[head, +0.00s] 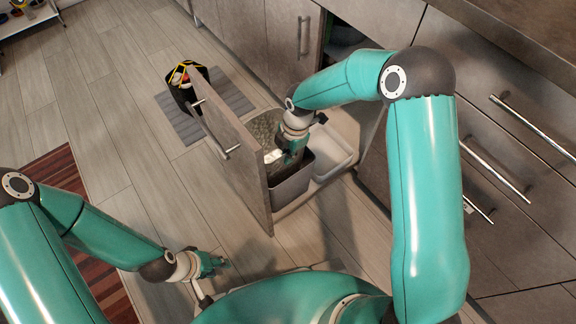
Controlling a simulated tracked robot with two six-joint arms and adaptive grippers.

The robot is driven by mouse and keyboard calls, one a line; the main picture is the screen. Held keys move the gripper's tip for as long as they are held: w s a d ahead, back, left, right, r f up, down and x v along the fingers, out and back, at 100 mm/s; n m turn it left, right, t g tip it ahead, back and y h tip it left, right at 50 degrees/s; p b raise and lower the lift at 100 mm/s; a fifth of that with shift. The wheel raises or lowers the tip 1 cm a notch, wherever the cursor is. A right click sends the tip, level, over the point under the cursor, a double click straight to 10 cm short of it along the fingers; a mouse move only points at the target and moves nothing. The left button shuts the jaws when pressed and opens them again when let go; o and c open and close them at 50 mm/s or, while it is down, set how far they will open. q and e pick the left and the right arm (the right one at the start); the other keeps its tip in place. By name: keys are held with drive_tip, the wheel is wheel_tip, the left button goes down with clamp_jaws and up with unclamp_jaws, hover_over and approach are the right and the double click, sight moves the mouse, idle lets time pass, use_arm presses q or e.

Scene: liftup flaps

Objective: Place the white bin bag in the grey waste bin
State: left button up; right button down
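A grey waste bin (292,187) stands in a pulled-out cabinet drawer, behind the drawer's front panel (238,165). My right arm reaches down from above, and my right gripper (286,158) is at the bin's opening. A small white piece (273,156), perhaps the white bin bag, shows beside its fingers, within the bin's outline. I cannot tell whether the fingers hold it, and the arm hides part of the opening. My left gripper (214,264) is low over the floor, left of my base and away from the bin; its fingers are too small to judge.
A lighter bin (334,150) sits beside the grey one in the drawer. A dark container with a yellow rim (184,92) stands on a grey mat (178,124) beyond the panel. Cabinets with bar handles line the right. A striped rug (60,170) lies left; floor between is clear.

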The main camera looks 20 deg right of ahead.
sight(287, 166)
drive_tip(key=shift+f+b, duration=0.65)
drive_tip(key=shift+f, duration=1.75)
drive_tip(key=c, duration=1.3)
unclamp_jaws()
wheel_tip(287, 166, up, 12)
drive_tip(key=d+f+p, duration=0.1)
drive_tip(key=d+p, duration=0.1)
drive_tip(key=p, duration=0.2)
drive_tip(key=s+a+f+m, duration=0.1)
drive_tip(key=s+f+m, duration=0.3)
drive_tip(key=s+m, duration=0.3)
drive_tip(key=s+a+f+m+y, duration=0.1)
drive_tip(key=s+f+m, duration=0.4)
drive_tip(key=s+m, duration=0.2)
drive_tip(key=s+a+f+m+y, duration=0.1)
drive_tip(key=s+f+m, duration=0.4)
drive_tip(key=m, duration=0.5)
drive_tip(key=shift+s+a, duration=0.25)
drive_tip(key=shift+s, duration=0.45)
drive_tip(key=shift+s+a, duration=0.2)
drive_tip(key=shift+s, duration=0.45)
drive_tip(key=shift+r, duration=0.1)
